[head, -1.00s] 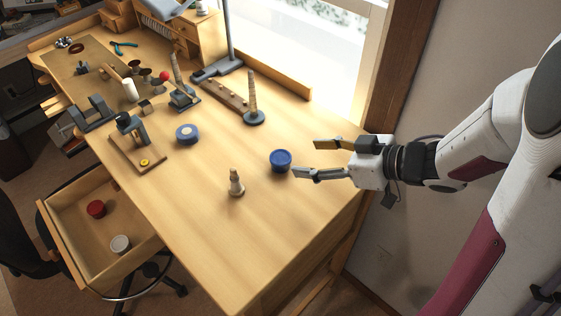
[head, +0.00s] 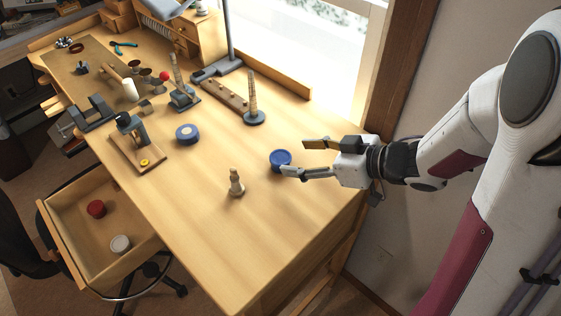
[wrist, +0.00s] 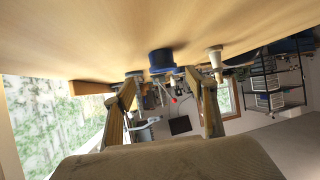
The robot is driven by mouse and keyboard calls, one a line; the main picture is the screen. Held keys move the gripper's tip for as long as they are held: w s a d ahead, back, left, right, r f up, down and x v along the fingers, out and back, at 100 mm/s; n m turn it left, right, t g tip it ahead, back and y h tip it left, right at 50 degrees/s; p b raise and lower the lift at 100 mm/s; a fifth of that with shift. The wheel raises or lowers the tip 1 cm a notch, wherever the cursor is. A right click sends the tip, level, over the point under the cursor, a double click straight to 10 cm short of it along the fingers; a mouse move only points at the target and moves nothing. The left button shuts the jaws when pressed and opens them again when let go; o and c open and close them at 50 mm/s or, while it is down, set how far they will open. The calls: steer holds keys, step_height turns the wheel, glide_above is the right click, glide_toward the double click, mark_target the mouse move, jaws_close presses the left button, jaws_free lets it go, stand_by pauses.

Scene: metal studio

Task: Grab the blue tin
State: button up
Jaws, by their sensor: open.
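The blue tin (head: 280,157) stands on the wooden workbench (head: 215,240), toward its right side. My gripper (head: 292,158) is open and comes in from the right. In the head view its fingertips are at the tin's right edge, and the nearer finger overlaps the tin's lower right. In the wrist view the tin (wrist: 161,61) shows beyond the two open fingers (wrist: 166,92), roughly midway between them. Nothing is held. I cannot tell whether a finger touches the tin.
A small pale peg-like piece (head: 236,183) stands left of the tin. A ring mandrel on a dark base (head: 254,117) stands behind it. An open drawer (head: 130,268) holds a red and a white tin. The bench front is clear.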

mark_target(281, 157)
steer(key=shift+w+a+f, duration=0.15)
steer(key=shift+a+f, duration=0.1)
steer(key=shift+a, duration=0.3)
steer(key=shift+w+a+f, duration=0.15)
steer(key=shift+a+f, duration=0.1)
steer(key=shift+a, duration=0.25)
steer(key=shift+x, duration=1.2)
steer(key=c, duration=1.2)
